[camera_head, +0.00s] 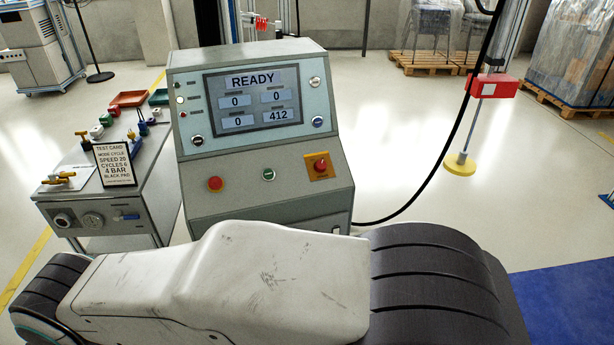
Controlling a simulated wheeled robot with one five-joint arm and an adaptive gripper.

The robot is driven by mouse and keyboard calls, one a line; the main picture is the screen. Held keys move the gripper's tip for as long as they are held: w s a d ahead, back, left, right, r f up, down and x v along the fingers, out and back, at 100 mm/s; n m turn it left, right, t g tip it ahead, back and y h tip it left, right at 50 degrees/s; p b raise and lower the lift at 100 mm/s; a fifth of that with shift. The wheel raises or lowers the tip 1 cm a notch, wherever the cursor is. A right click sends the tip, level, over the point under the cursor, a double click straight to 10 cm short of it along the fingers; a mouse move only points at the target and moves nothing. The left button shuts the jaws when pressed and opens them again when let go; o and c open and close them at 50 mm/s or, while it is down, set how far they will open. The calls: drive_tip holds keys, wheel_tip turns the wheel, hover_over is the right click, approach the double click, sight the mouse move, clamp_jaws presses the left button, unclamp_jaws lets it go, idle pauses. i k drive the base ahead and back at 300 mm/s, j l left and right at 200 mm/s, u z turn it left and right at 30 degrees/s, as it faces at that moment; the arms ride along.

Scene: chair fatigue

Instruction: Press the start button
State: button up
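A grey control console (250,215) stands in front of me. Its screen (254,97) reads READY, with values 0, 0, 0 and 412. On the lower sloped panel are a red button (215,184) at left, a small green button (268,174) in the middle, and a red knob (320,166) on an orange plate at right. Small round buttons sit beside the screen, and one indicator at its left glows. Labels on the buttons are too small to read. My own white and black arm parts fill the foreground below the console. My gripper is not in view.
A grey cart (155,185) left of the console holds valves, coloured trays and a test card (115,164). A black cable (440,165) hangs at right near a red box (493,86) and a yellow-footed pole (460,163). Open floor lies to the right.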

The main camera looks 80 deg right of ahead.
sight(267, 174)
drive_tip(key=z, duration=2.35)
